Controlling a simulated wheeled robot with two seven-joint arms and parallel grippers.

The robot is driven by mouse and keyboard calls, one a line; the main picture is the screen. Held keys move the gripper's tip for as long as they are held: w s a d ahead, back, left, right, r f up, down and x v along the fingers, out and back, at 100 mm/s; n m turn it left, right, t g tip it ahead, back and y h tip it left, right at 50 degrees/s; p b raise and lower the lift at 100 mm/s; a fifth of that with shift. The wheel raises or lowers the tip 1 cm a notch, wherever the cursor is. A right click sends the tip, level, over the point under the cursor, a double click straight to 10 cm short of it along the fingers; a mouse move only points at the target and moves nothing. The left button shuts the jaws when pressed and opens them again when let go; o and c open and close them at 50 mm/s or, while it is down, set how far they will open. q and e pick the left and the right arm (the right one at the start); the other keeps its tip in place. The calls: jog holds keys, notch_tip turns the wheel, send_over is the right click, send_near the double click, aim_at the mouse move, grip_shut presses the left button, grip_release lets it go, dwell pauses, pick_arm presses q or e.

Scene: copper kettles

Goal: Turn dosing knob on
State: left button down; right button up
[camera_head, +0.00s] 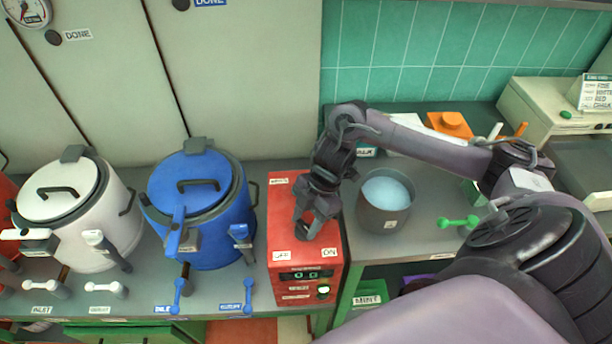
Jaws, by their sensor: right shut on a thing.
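The red dosing box (330,262) stands on the counter at the middle of the view. Its top carries an OFF label at the left, an ON label at the right and another small label at the back. My right gripper (309,232) reaches down onto the box top from the right and is shut on the dosing knob, which the fingers mostly hide. The fingers are between the OFF and ON labels; the knob's exact angle cannot be told. My left gripper is not in view.
A blue kettle (215,250) stands close left of the box, a white kettle (110,240) farther left. A grey pot (385,220) with pale blue contents stands right of the box, beside my right arm. A green valve handle (458,222) lies farther right.

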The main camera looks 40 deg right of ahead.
jog(key=shift+w+r+n+g, duration=0.15)
jog(key=shift+n+g, duration=0.35)
jog(key=shift+n, duration=0.7)
jog(key=shift+p, duration=0.3)
jog(key=o, duration=1)
jog(key=shift+p+v, duration=0.6)
jog(key=shift+v, duration=3.2)
